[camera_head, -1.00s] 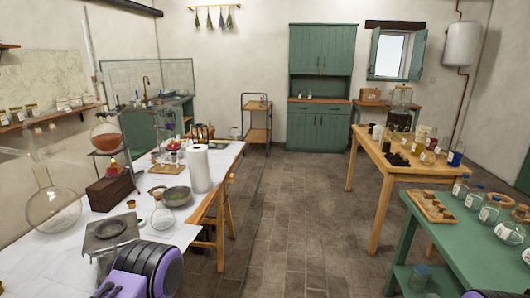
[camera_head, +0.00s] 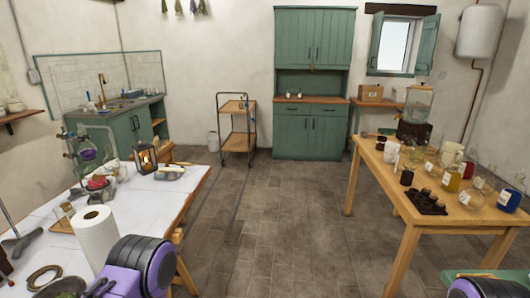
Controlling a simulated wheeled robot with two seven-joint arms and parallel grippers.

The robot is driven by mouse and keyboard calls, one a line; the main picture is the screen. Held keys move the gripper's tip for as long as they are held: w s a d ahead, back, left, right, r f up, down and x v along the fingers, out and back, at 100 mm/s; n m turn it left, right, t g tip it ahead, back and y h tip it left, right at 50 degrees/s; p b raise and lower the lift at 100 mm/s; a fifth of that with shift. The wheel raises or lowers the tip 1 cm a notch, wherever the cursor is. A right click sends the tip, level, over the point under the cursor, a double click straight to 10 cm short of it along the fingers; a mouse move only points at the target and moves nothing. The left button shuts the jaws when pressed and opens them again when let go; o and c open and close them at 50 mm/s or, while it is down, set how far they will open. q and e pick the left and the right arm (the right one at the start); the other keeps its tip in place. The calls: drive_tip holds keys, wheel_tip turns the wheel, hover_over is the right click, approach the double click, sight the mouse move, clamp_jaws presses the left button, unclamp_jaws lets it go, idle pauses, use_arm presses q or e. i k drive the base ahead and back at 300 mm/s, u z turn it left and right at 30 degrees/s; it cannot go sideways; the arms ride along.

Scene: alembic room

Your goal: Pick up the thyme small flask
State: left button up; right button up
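I cannot pick out the thyme small flask, as the labels are too small to read. Several small vessels stand on the wooden table (camera_head: 392,255) at the right, among them a jar of yellow liquid (camera_head: 453,180), a blue jar (camera_head: 508,200) and a clear round flask (camera_head: 476,197). A flask of purple liquid (camera_head: 87,151) hangs on a stand at the far left. Parts of my purple and black arms show at the bottom edge, the left one over the white table and the right one in the corner. Neither gripper's fingers can be seen.
A white table (camera_head: 150,210) with a paper towel roll (camera_head: 95,235) is at the left. A wooden cart (camera_head: 237,142) and a green cabinet (camera_head: 307,135) stand at the back. The stone floor (camera_head: 265,225) between the tables is clear. A green table (camera_head: 490,275) edges in at lower right.

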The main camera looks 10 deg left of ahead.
sight(92, 168)
drive_tip(key=i, duration=2.1)
drive_tip(key=u, duration=2.15)
